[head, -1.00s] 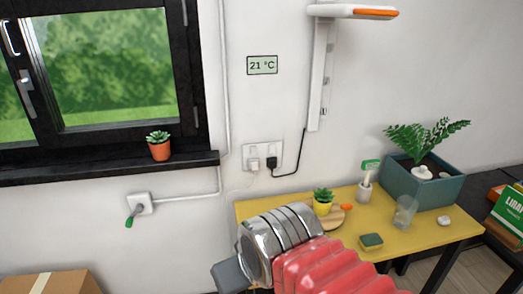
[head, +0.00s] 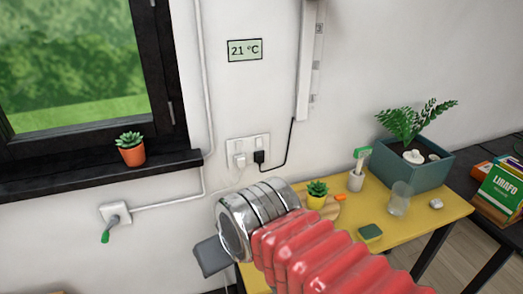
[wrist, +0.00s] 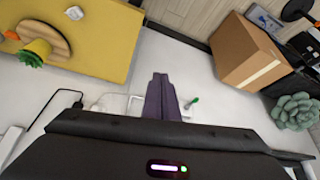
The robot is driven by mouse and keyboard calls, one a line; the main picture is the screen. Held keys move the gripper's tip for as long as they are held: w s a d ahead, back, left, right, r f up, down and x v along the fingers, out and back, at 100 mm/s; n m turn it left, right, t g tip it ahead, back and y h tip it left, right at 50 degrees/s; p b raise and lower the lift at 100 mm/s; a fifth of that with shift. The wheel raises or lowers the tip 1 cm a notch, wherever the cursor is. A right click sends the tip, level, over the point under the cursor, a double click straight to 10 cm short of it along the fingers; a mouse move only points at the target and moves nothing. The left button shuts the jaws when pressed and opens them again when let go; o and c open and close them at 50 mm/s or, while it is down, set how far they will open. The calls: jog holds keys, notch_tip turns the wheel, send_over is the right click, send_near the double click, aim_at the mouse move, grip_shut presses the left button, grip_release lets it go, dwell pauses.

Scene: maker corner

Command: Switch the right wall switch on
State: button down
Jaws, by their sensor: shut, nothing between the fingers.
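The white double wall plate (head: 247,148) is on the wall above the yellow table. A white plug and a black plug sit in its lower part; any switches on it are too small to make out. A second white wall plate (head: 115,212), left and lower, has a green-tipped lever (head: 105,236) tilted down. The lever's green tip also shows in the wrist view (wrist: 194,101). My gripper (wrist: 160,78) is shut and empty, apart from both plates in the picture. In the head view its grey end (head: 211,257) is below and between them.
The yellow table (head: 428,228) holds a small potted succulent (head: 317,194), a glass (head: 399,198) and a planter (head: 425,174). A potted plant (head: 131,149) stands on the dark window sill (head: 60,184). A cardboard box (wrist: 245,52) shows in the wrist view.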

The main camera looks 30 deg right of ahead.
aim_at(259, 146)
jog(key=w+d+f+n+t+h, duration=0.2)
jog(key=w+d+n+t, duration=0.3)
jog(key=w+d, duration=0.5)
jog(key=w+d+f+n+t+h, duration=0.2)
jog(key=w+d+n+t, duration=0.3)
jog(key=w+d+n, duration=0.5)
jog(key=shift+w+d, duration=0.55)
jog(key=shift+d, duration=3.55)
jog(key=shift+w, duration=0.15)
jog(key=x, duration=1.3)
jog(key=shift+w+d+r, duration=0.15)
jog(key=shift+w, duration=0.25)
jog(key=shift+w, duration=0.1)
